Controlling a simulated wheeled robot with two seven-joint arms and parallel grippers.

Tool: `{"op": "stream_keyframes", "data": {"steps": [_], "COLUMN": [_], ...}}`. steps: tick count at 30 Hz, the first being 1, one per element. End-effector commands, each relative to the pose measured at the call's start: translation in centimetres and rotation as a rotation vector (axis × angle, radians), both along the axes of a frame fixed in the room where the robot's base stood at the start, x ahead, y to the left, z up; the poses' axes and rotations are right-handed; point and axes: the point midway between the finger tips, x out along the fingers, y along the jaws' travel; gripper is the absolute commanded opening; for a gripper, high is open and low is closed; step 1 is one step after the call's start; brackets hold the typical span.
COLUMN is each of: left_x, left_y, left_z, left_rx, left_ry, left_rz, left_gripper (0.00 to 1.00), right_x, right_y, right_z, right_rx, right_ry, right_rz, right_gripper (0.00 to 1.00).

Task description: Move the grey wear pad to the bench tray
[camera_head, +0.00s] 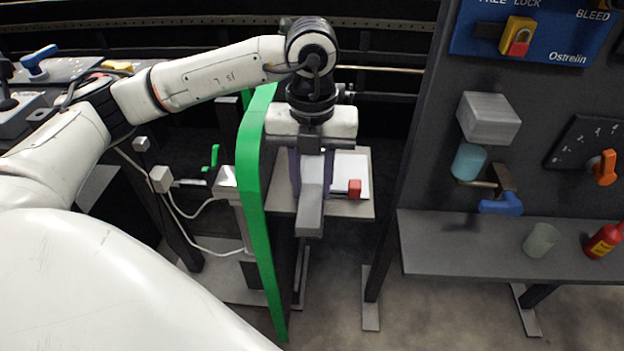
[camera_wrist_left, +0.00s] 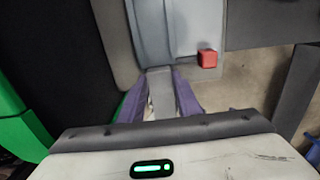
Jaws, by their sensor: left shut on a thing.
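My left gripper (camera_head: 312,168) is shut on the grey wear pad (camera_head: 311,207), a long block between its purple fingers. The pad points towards the near side, over the small stand's front edge. In the left wrist view the fingers (camera_wrist_left: 160,100) flank a grey piece of it. I cannot tell whether the pad touches anything below. My right gripper is out of view.
A green upright frame (camera_head: 253,185) stands close left of the gripper. To the right is a dark panel with valves and a grey box (camera_head: 488,117). Its shelf (camera_head: 470,245) holds a translucent cup (camera_head: 540,240) and a red bottle (camera_head: 604,240).

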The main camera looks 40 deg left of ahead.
Motion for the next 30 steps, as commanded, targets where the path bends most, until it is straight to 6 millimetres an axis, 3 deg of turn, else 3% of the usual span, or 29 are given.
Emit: {"op": "stream_keyframes", "data": {"steps": [30], "left_x": [-4.2], "left_y": [-2.6], "left_z": [0.0], "left_rx": [0.001], "left_ry": [-0.001], "left_rz": [-0.001], "left_gripper": [0.04], "right_x": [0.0], "right_y": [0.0], "right_z": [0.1], "right_rx": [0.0], "right_ry": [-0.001], "right_rz": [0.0], "right_gripper": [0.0]}}
